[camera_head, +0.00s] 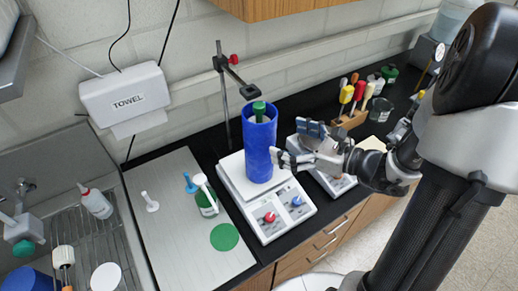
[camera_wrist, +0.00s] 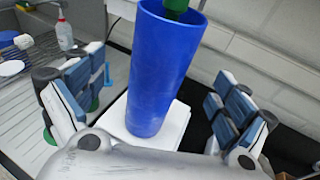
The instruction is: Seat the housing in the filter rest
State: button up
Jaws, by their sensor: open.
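No part is labelled housing or filter rest, so I cannot tell for certain which they are. A tall blue open-topped cylinder (camera_head: 259,152) stands upright on the white plate of a stirrer-like device (camera_head: 235,181). A green-topped piece (camera_head: 259,110) shows in its mouth; its lower part is hidden. My gripper (camera_head: 291,143) is open at the cylinder's right side. In the wrist view my gripper (camera_wrist: 158,100) has one finger on each side of the blue cylinder (camera_wrist: 155,75), with gaps showing. It holds nothing.
A stand with a dark ring clamp (camera_head: 238,91) rises behind the cylinder. A second device (camera_head: 335,183) stands to the right, under my gripper. A green-labelled bottle (camera_head: 206,203) and a green disc (camera_head: 224,237) are on the left board. A tool rack (camera_head: 350,119) is behind right.

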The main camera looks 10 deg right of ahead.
aim_at(260, 130)
jog(key=x, duration=0.9)
jog(key=shift+w+f, duration=0.3)
jog(key=shift+f, duration=0.05)
jog(key=shift+c, duration=0.5)
jog(key=c, duration=2)
jog(key=shift+r, duration=0.1)
jog(key=shift+c, duration=0.2)
jog(key=shift+r, duration=0.1)
